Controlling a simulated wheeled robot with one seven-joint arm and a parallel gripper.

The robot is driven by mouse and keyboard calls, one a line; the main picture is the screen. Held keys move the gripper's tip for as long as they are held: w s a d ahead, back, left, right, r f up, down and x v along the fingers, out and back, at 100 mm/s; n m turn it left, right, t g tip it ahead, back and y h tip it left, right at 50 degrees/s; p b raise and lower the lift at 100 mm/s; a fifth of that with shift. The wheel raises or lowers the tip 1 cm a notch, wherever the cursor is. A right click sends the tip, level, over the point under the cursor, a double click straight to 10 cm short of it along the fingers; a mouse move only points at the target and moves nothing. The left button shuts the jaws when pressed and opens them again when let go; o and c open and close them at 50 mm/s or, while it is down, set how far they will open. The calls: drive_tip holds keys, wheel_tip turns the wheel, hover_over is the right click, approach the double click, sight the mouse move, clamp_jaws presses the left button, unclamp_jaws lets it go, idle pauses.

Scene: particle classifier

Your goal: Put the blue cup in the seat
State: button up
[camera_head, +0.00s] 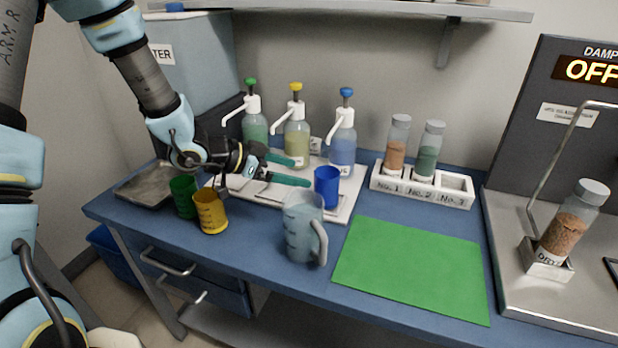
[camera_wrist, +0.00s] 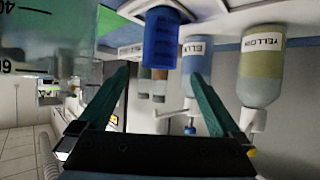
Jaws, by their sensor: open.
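The blue cup (camera_head: 327,186) stands upright at the front right of the white tray (camera_head: 346,212), below the blue-topped pump bottle. My gripper (camera_head: 300,171) is open and empty, reaching in from the left, with its green fingertips just short of the cup. In the wrist view, which is upside down, the cup (camera_wrist: 161,38) lies ahead of the gap between the fingers of my gripper (camera_wrist: 160,74). The fingers look apart from it. No part is clearly marked as the seat; the white tray under the pump bottles has outlines partly hidden by my gripper.
A clear jug (camera_head: 303,232) stands close in front of the cup. Pump bottles (camera_head: 297,130) stand behind. A yellow cup (camera_head: 211,212) and green cup (camera_head: 184,197) are at left. A vial rack (camera_head: 420,190) is right. The green mat (camera_head: 411,268) is clear.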

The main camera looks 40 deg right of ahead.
drive_tip(key=shift+v, duration=0.8)
drive_tip(key=w+a+r+n+t+y, duration=0.1)
drive_tip(key=w+a+n+t+y, duration=0.55)
drive_tip(key=w+a, duration=0.8)
drive_tip(key=s+a+r+n+t+y, duration=0.15)
drive_tip(key=a+n+y, duration=0.4)
drive_tip(key=a, duration=1.05)
drive_tip(key=s+a+r+n+g, duration=0.1)
drive_tip(key=s+a+n+g, duration=0.2)
drive_tip(key=s+a+n, duration=0.4)
drive_tip(key=s+a, duration=0.1)
drive_tip(key=s, duration=0.3)
drive_tip(key=shift+s+a+r+g, duration=0.15)
drive_tip(key=shift+s+r+g, duration=0.05)
drive_tip(key=shift+r+g, duration=0.2)
